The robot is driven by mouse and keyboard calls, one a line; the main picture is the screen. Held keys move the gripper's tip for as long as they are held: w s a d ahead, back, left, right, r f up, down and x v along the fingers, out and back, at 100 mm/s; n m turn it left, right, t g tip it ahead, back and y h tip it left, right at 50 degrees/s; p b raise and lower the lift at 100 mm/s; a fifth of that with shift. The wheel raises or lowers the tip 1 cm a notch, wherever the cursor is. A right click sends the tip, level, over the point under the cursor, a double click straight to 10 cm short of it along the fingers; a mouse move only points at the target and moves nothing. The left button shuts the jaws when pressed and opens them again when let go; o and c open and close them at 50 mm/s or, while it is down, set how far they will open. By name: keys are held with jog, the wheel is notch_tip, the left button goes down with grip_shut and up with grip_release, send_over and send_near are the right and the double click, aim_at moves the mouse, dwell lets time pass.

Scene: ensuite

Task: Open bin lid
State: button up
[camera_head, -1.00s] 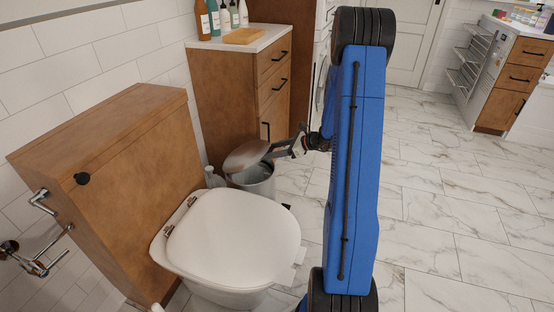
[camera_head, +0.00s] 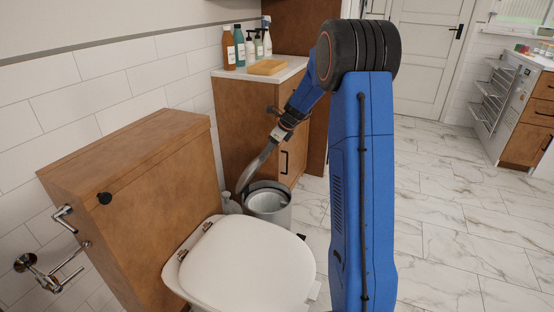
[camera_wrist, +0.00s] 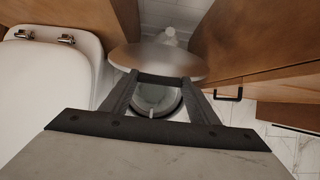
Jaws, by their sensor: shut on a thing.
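The grey metal bin (camera_head: 268,205) stands on the floor between the toilet and the wooden cabinet. Its round lid (camera_head: 256,168) is tipped up steeply on the wall side, and the bin's mouth is uncovered. My gripper (camera_head: 276,138) is shut on the lid's upper edge. In the wrist view, my gripper's fingers (camera_wrist: 160,79) reach to the near edge of the lid (camera_wrist: 155,58), and the open bin (camera_wrist: 158,99) shows between them. The exact contact of the fingertips is hard to see.
The toilet (camera_head: 245,262) is close in front of the bin. The wooden cabinet (camera_head: 240,115), with bottles and a tan tray (camera_head: 267,67) on top, stands behind it. A small pale object (camera_head: 230,203) is beside the bin. The marble floor to the right is clear.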

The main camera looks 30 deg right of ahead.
jog(key=w+a+r+g, duration=0.1)
jog(key=w+a+r, duration=0.2)
jog(key=w+a, duration=0.3)
jog(key=shift+w+a+r+h, duration=0.2)
jog(key=shift+w+a+h, duration=0.15)
jog(key=shift+w, duration=0.9)
jog(key=o, duration=1.5)
jog(key=v, duration=1.7)
jog(key=shift+r, duration=0.3)
jog(key=shift+w, duration=0.15)
